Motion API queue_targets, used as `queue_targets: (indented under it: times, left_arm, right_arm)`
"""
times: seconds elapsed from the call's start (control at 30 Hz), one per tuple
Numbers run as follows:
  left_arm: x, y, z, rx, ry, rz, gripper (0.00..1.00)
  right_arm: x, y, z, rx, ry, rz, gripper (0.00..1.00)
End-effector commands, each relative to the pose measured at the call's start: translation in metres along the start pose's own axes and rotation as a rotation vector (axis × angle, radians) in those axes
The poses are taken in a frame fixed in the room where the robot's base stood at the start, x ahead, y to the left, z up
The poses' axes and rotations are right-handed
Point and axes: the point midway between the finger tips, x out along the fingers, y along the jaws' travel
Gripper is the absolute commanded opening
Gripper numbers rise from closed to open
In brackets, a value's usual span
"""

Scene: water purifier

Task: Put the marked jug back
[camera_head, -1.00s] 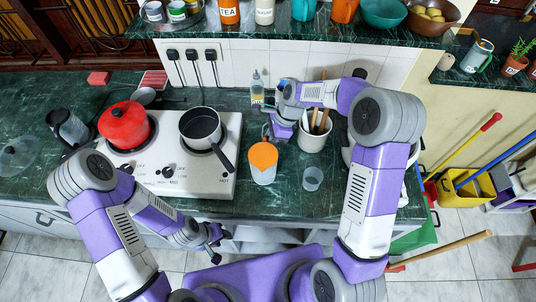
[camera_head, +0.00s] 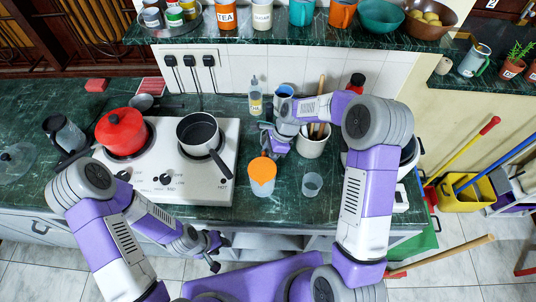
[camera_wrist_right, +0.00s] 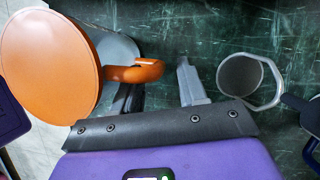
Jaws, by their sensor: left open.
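A clear jug with an orange lid (camera_head: 262,172) stands upright on the green counter, right of the stove. In the right wrist view the orange lid (camera_wrist_right: 48,65) and orange handle (camera_wrist_right: 135,72) are large and close; I see no mark on it. My right gripper (camera_head: 272,143) is just behind the jug. In its wrist view the fingers (camera_wrist_right: 162,92) are apart, with the handle's end by the left finger; the right finger is clear of it. My left gripper (camera_head: 217,253) is open and empty, low in front of the counter edge.
A clear cup (camera_head: 312,184) stands right of the jug; a utensil pot (camera_head: 311,143) is behind it. The stove (camera_head: 190,180) holds a red pot (camera_head: 121,131) and a dark saucepan (camera_head: 199,131). A bottle (camera_head: 255,98) and a blue-topped container (camera_head: 284,98) stand near the wall.

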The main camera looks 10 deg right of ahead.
Motion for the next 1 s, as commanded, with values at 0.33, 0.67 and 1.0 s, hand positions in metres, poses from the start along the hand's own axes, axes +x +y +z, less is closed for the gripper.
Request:
queue_targets:
  times: [0.33, 0.67, 1.0]
  left_arm:
    - [-0.002, 0.001, 0.0, 0.0, 0.0, 0.0, 0.43]
    - [-0.012, 0.004, 0.001, 0.0, 0.0, 0.0, 0.43]
    - [-0.019, 0.007, 0.001, 0.0, 0.0, 0.0, 0.43]
  right_arm:
    - [-0.005, 0.0, 0.002, 0.0, 0.0, -0.001, 0.42]
    - [-0.067, -0.001, 0.002, 0.001, 0.001, -0.005, 0.42]
    - [-0.119, 0.0, 0.002, 0.001, 0.0, -0.001, 0.42]
